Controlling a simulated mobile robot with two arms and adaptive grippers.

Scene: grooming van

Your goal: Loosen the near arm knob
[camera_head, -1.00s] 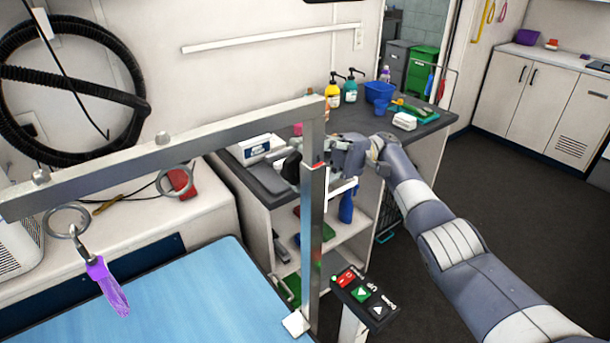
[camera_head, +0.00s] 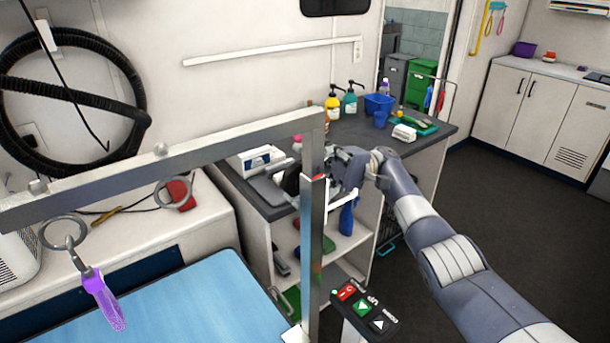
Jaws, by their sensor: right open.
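The grooming arm is a grey metal post (camera_head: 313,245) with a long bar (camera_head: 200,152) running left from its top. I cannot tell which knob is the near one. My right gripper (camera_head: 335,168) is open beside the upper post, and the post partly hides its fingers. A dark shape (camera_head: 290,178) shows just left of the post; I cannot tell if it is a knob or a finger. Contact is unclear. My left gripper is out of view.
A blue table top (camera_head: 190,310) lies below the bar. A button panel (camera_head: 362,308) stands right of the post. A dark counter (camera_head: 430,142) with bottles is behind. Open floor (camera_head: 500,220) lies right.

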